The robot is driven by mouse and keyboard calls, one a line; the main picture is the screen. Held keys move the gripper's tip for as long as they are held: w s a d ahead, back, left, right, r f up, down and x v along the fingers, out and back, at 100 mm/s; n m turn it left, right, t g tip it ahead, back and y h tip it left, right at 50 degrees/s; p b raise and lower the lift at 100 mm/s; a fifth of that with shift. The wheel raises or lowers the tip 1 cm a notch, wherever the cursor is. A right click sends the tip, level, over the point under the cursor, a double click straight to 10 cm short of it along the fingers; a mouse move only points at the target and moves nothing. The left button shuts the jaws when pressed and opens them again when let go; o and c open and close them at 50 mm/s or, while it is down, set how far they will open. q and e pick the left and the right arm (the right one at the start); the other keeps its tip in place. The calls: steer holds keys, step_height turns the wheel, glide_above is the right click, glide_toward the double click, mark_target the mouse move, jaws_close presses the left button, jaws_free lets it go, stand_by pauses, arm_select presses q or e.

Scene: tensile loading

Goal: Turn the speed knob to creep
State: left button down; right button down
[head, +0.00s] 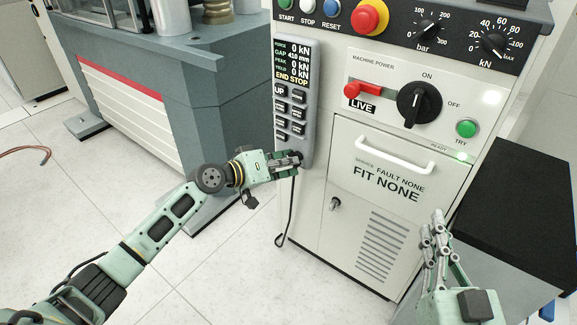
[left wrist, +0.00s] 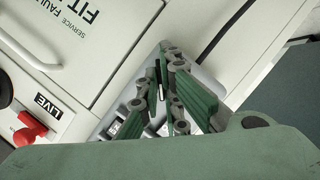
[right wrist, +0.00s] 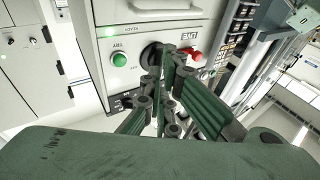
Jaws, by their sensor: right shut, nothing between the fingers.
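The grey control pendant (head: 297,95) hangs on the left side of the machine cabinet, with a display reading END STOP and several dark buttons below it. My left gripper (head: 297,159) has its fingertips at the pendant's lower end, where a small dark part shows beside them. I cannot make out a speed knob or its setting there; the fingers cover that spot. In the left wrist view the fingers (left wrist: 164,62) are close together over the pendant, and I cannot tell whether they grip anything. My right gripper (head: 437,216) is shut and empty, in front of the cabinet's lower right.
The cabinet front carries a red lever (head: 352,90), a black rotary switch (head: 418,104), a green button (head: 466,128) and a white handle (head: 395,156). A dark-topped block (head: 525,205) stands at the right. A cable (head: 290,215) hangs below the pendant.

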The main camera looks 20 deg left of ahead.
steer(key=shift+s+a+r+t, duration=0.15)
steer(key=shift+r+t, duration=0.15)
steer(key=shift+r, duration=0.25)
steer(key=shift+s+d+r+t, duration=0.1)
steer(key=shift+r+t, duration=0.2)
steer(key=shift+r, duration=0.2)
arm_select(q)
steer(key=c, duration=2)
jaws_free()
steer(key=v, duration=1.2)
steer(key=shift+a+f, duration=0.1)
